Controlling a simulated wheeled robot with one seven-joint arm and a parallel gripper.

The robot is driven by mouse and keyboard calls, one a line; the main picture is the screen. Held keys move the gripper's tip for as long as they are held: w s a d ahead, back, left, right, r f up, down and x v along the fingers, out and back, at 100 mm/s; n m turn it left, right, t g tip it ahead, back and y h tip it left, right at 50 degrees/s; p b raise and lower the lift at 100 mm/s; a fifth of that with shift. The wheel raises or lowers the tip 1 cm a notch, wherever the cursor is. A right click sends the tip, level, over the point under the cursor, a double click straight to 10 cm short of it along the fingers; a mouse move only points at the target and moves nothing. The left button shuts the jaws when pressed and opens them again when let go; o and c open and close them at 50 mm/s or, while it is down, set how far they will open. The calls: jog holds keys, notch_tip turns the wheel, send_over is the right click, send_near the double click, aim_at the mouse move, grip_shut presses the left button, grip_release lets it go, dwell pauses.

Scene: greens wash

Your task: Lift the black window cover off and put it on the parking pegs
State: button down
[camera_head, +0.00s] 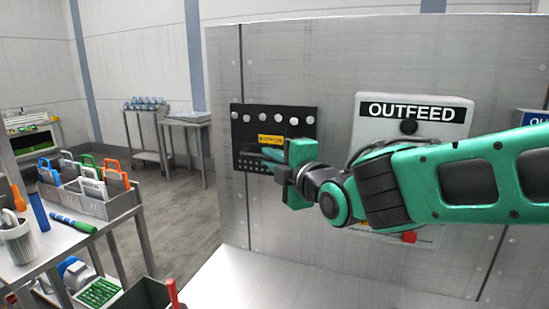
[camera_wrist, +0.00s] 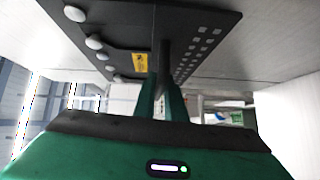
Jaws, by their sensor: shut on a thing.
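The black window cover (camera_head: 250,124) is a flat dark plate at the left part of the upright steel panel in the head view. It has round pale knobs along its top, a yellow label and rows of small holes. It fills the top of the wrist view (camera_wrist: 200,22). My gripper (camera_head: 280,154) is in front of its lower right part. In the wrist view my gripper (camera_wrist: 163,82) is shut on a black bar, the cover's handle. Whether the cover touches the panel is hard to tell. I cannot tell whether the pale knobs are the parking pegs.
The steel panel (camera_head: 340,75) carries a pale OUTFEED unit (camera_head: 366,108) with a black knob, partly behind my arm. A table (camera_head: 115,222) with a tool caddy stands left. Farther back are steel carts (camera_head: 185,121). Floor between them is clear.

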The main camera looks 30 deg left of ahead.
jog(key=shift+f, duration=0.3)
jog(key=c, duration=1.7)
grip_release()
jog(key=shift+c, duration=0.2)
jog(key=shift+d, duration=0.1)
